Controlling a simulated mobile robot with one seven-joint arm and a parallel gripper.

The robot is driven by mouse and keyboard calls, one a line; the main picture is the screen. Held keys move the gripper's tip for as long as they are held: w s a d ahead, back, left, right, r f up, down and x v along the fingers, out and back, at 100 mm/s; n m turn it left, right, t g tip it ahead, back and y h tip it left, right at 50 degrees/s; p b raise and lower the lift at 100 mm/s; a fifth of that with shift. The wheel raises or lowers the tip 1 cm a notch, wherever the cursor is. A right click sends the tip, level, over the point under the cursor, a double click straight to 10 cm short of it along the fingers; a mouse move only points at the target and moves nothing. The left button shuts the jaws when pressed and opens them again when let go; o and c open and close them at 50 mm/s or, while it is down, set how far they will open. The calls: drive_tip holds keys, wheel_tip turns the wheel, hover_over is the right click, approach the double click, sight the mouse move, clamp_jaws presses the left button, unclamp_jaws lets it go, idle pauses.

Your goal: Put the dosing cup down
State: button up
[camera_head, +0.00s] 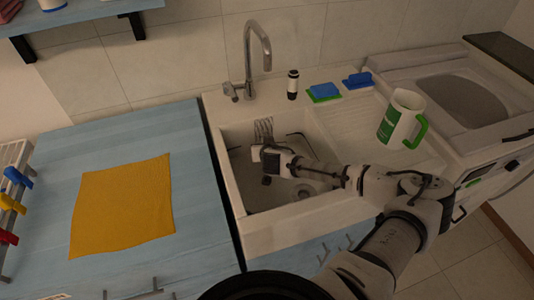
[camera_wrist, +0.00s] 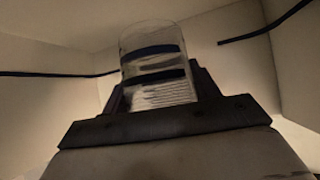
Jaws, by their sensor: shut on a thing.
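My gripper (camera_head: 262,162) is inside the sink basin (camera_head: 236,137), over its left part. In the wrist view my gripper (camera_wrist: 158,88) is shut on the dosing cup (camera_wrist: 150,44), a clear, see-through cup with dark bands and fine lines. The cup stands out between the two dark fingers, with pale basin walls behind it. In the head view I cannot make out the cup; whether it touches the sink floor is not clear.
The faucet (camera_head: 250,60) rises behind the sink. The blue counter (camera_head: 195,150) at left bears a yellow cloth (camera_head: 122,205) and has free room.

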drive_tip(key=shift+f+p, duration=0.3)
drive_tip(key=shift+f, duration=1.85)
drive_tip(key=shift+f, duration=0.25)
drive_tip(key=o, duration=1.1)
drive_tip(key=shift+r, duration=0.1)
drive_tip(key=shift+r, duration=0.1)
drive_tip(key=shift+s+r, duration=0.1)
drive_tip(key=shift+r, duration=0.05)
drive_tip(key=b+v, duration=0.2)
drive_tip(key=v, duration=0.9)
drive_tip(key=shift+s+r, duration=0.25)
